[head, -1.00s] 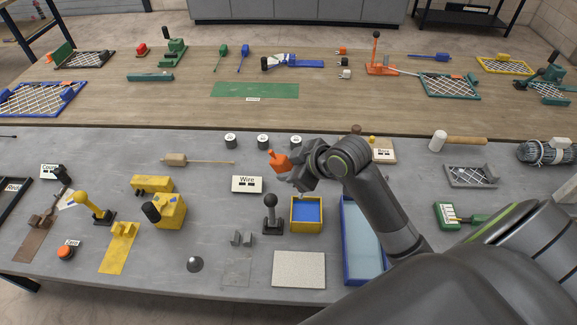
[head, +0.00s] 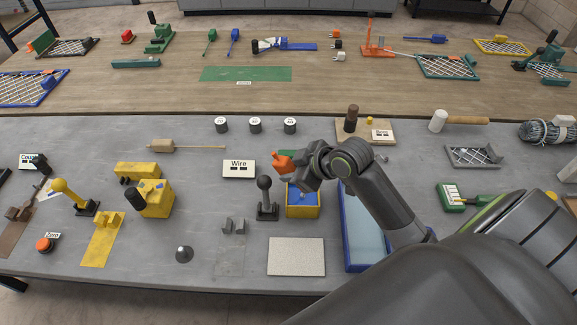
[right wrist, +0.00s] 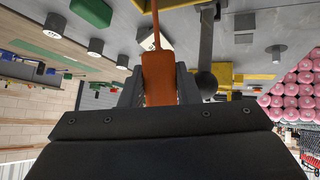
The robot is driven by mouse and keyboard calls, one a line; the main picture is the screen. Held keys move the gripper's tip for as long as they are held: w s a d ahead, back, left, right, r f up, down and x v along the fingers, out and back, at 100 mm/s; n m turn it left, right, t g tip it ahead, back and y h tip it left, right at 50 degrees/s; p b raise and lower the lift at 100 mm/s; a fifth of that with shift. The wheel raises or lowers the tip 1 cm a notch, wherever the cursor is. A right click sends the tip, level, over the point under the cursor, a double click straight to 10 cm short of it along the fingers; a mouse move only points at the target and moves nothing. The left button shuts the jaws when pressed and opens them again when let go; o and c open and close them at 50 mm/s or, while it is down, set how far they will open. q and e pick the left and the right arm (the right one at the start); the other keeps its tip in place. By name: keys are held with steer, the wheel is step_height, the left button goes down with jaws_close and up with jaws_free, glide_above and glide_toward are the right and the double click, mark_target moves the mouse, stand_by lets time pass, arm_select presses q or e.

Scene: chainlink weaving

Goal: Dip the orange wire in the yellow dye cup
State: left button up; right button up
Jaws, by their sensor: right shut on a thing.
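My right gripper (head: 298,171) is shut on an orange block-like handle (head: 284,161). The handle also shows in the right wrist view (right wrist: 159,78), upright between the fingers, with a thin orange rod or wire (right wrist: 155,25) running from its end. The handle hangs above the grey table beside the back of a yellow box with a blue inside (head: 303,211); the gripper partly covers that box. I cannot make out a cup with yellow dye; the small dark-sided cups with white tops (head: 255,125) stand behind. My left gripper is out of view.
A black ball-topped lever (head: 265,197) stands just left of the yellow box. A blue-rimmed tray (head: 362,235) lies to its right, partly under my arm. A white "Wire" card (head: 239,168) lies left of the handle. Bare table lies in front of the cups.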

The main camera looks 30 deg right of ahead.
mark_target(278, 157)
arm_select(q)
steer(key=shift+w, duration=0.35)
arm_select(e)
steer(key=shift+f, duration=0.1)
steer(key=r+p, duration=0.1)
steer(key=a+r+p, duration=0.1)
steer(key=r+p, duration=0.1)
steer(key=w+r+p, duration=0.1)
steer(key=shift+a+r+p, duration=0.35)
steer(key=shift+r, duration=0.05)
steer(key=shift+w+a+r, duration=0.1)
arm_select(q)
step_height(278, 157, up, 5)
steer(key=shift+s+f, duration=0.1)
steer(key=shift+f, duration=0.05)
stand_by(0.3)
arm_select(e)
step_height(278, 157, up, 5)
steer(key=p, duration=0.5)
steer(key=shift+p, duration=0.35)
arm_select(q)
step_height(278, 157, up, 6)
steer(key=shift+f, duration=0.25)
